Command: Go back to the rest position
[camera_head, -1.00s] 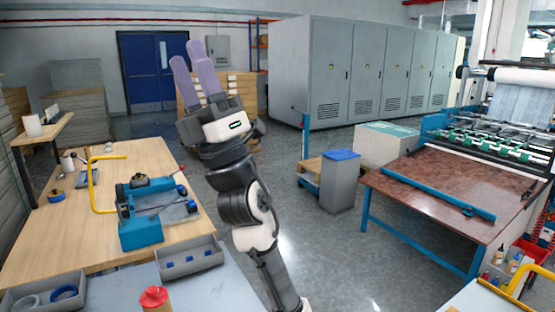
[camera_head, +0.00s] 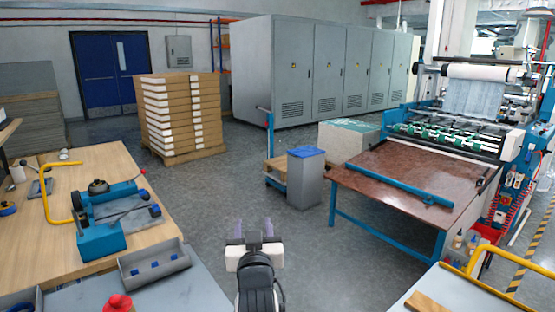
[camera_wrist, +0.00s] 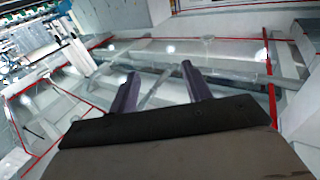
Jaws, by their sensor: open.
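My gripper (camera_head: 254,230) is at the bottom middle of the head view, low over the grey floor (camera_head: 225,195), with its two purple fingers apart and nothing between them. In the wrist view, my gripper (camera_wrist: 160,85) also shows its two purple fingers apart and empty. The wrist view is tilted and shows white beams, pipes and red lines beyond the fingers.
A wooden bench (camera_head: 40,235) with a blue device (camera_head: 105,215) and a grey bin (camera_head: 153,264) is on the left. A blue-lidded bin (camera_head: 306,180) and a brown-topped machine table (camera_head: 400,185) are on the right. Stacked boxes (camera_head: 180,110) stand behind. Open floor lies between.

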